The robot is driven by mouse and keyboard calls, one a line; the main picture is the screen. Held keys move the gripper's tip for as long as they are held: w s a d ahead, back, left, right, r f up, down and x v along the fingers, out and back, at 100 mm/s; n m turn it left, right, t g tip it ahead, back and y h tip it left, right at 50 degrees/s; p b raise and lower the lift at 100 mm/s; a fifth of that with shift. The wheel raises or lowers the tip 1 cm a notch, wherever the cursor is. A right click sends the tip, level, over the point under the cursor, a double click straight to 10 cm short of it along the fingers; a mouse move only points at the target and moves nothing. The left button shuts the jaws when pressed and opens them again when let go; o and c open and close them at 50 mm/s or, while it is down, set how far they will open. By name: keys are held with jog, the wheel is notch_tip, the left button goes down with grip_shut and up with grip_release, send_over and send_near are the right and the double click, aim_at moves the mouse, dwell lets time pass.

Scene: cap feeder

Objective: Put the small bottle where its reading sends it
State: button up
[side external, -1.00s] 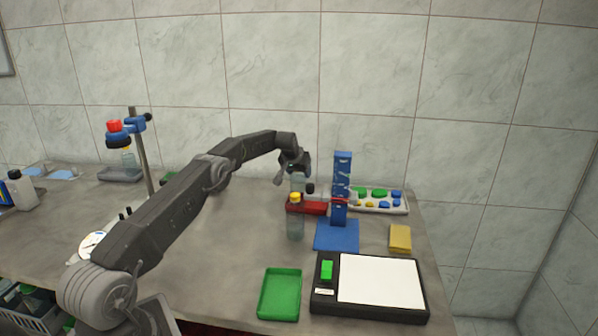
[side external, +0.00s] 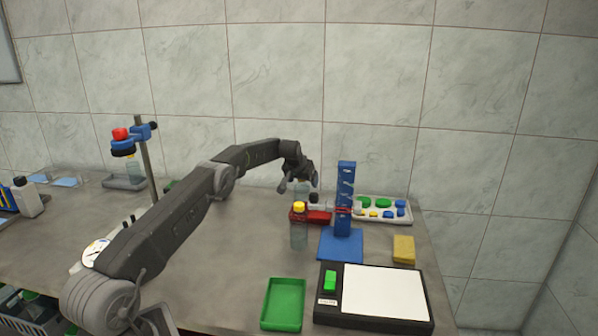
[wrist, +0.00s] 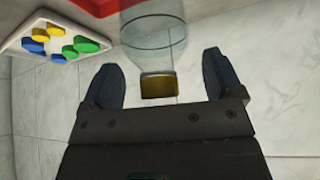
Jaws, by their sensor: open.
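A clear bottle with a yellow cap (side external: 299,235) stands upright at the red holder (side external: 318,217), left of the blue upright stand (side external: 344,195). A clear bottle (wrist: 153,32) lies just beyond the fingertips, with a dull yellow cap-like piece (wrist: 159,86) between the fingers. I see no contact. No reading is legible.
A black device with a white plate (side external: 383,291) and green button stands at the front right, beside an empty green tray (side external: 283,303). A tray of coloured caps (side external: 387,216) and a yellow block (side external: 403,248) are at the right. A clamp stand (side external: 145,155) is at the left.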

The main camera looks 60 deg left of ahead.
jog(key=v, duration=1.1)
jog(key=s+d+r+m+h, duration=0.1)
jog(key=s+d+r, duration=0.4)
jog(key=d, duration=0.3)
jog(key=s+d+r+m, duration=0.1)
jog(key=s+d+r, duration=0.4)
jog(key=d, duration=0.4)
jog(key=s+d+r+m+h, duration=0.1)
jog(key=s+d+r, duration=0.35)
jog(key=d, duration=0.35)
jog(key=s+d+f+m, duration=0.1)
jog(key=s+d, duration=0.3)
jog(key=s, duration=0.4)
jog(key=s+d+f+m, duration=0.1)
jog(key=s+d+f, duration=0.1)
jog(key=s+d, duration=0.2)
jog(key=s+d+f+m+h, duration=0.1)
jog(key=s+d, duration=0.3)
jog(key=s, duration=0.7)
jog(key=shift+s+d+f, duration=0.15)
jog(key=shift+s+d, duration=0.1)
jog(key=shift+s, duration=0.05)
